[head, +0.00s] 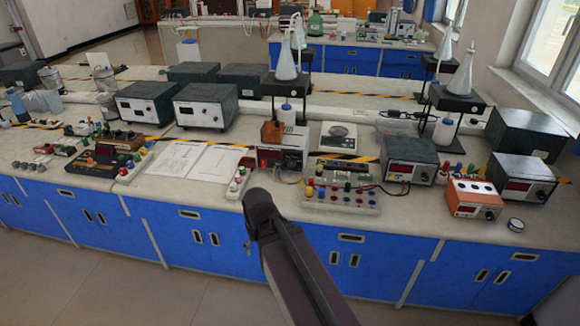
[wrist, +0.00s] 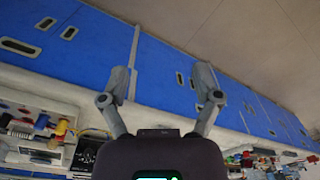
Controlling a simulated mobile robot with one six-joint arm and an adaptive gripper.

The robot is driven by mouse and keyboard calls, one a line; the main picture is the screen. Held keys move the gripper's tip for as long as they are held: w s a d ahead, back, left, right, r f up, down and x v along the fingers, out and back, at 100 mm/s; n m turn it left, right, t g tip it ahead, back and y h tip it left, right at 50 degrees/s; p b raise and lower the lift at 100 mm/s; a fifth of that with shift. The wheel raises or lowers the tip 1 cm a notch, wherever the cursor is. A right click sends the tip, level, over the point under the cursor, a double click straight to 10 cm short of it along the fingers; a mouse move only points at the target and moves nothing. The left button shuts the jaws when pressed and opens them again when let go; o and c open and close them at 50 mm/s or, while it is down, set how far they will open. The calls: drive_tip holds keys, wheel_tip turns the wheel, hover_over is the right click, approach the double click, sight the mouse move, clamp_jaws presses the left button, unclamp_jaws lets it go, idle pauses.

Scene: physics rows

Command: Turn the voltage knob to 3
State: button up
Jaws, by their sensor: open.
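My gripper (wrist: 161,82) is open and empty in the wrist view, its two grey fingers spread in front of the blue cabinet fronts. In the head view my arm reaches up toward the bench's front edge; the fingers are hidden there. Several instruments with dials or displays stand on the bench: an orange box (head: 473,198), a dark meter (head: 409,159), another dark meter (head: 525,177) and a white-fronted unit (head: 282,158). Their knobs are too small to read, and I cannot tell which is the voltage knob. My gripper touches none of them.
The bench (head: 440,225) is crowded. A circuit board (head: 342,197) with coloured terminals lies near the front edge. Flask stands (head: 287,85) rise behind. Open papers (head: 196,160) lie to the left. The floor in front of the blue cabinets is clear.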

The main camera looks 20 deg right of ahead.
drive_tip(key=w+f+m+t+y+b, duration=0.1)
drive_tip(key=w+m+t+y+b, duration=0.1)
drive_tip(key=w+m+t+b, duration=0.75)
drive_tip(key=w+m+t+y+b, duration=0.2)
drive_tip(key=w+m+t+b, duration=0.15)
drive_tip(key=w, duration=1.15)
drive_tip(key=m+t+h+b, duration=0.1)
drive_tip(key=m+h+b, duration=1.2)
drive_tip(key=m, duration=0.8)
approach(291, 165)
drive_tip(key=s+a+p, duration=0.1)
drive_tip(key=s+a+f+h+p, duration=0.1)
drive_tip(key=shift+s+a+h, duration=0.2)
drive_tip(key=shift+s+h, duration=0.1)
drive_tip(key=shift+s, duration=0.1)
drive_tip(key=shift+r, duration=0.1)
drive_tip(key=shift+t, duration=0.3)
drive_tip(key=x, duration=1.3)
drive_tip(key=shift+w+d, duration=0.2)
drive_tip(key=shift+w, duration=0.15)
